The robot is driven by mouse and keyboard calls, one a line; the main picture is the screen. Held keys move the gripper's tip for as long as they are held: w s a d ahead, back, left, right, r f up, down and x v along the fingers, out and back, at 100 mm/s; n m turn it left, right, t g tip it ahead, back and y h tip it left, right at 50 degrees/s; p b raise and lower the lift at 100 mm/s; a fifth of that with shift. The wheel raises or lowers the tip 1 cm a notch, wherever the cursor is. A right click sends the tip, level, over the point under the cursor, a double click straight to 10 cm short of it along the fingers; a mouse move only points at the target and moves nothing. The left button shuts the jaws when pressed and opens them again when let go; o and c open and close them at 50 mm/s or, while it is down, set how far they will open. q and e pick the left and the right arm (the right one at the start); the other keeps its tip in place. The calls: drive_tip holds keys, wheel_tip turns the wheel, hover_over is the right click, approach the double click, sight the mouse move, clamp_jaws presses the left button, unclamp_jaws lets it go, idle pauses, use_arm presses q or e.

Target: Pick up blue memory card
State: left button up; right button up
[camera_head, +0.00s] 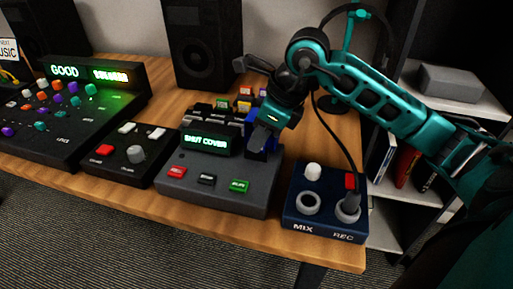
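Several small cards with coloured labels (223,104) stand behind the device, left of the gripper. My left gripper is out of view.
A dark blue MIX/REC box (325,229) with knobs and a cable stands at the right front edge of the wooden table (150,205). A black mixer (45,130) and a small knob box (127,160) stand left. A speaker (203,45) stands behind.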

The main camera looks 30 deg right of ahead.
drive_tip(key=shift+c, duration=0.3)
clamp_jaws()
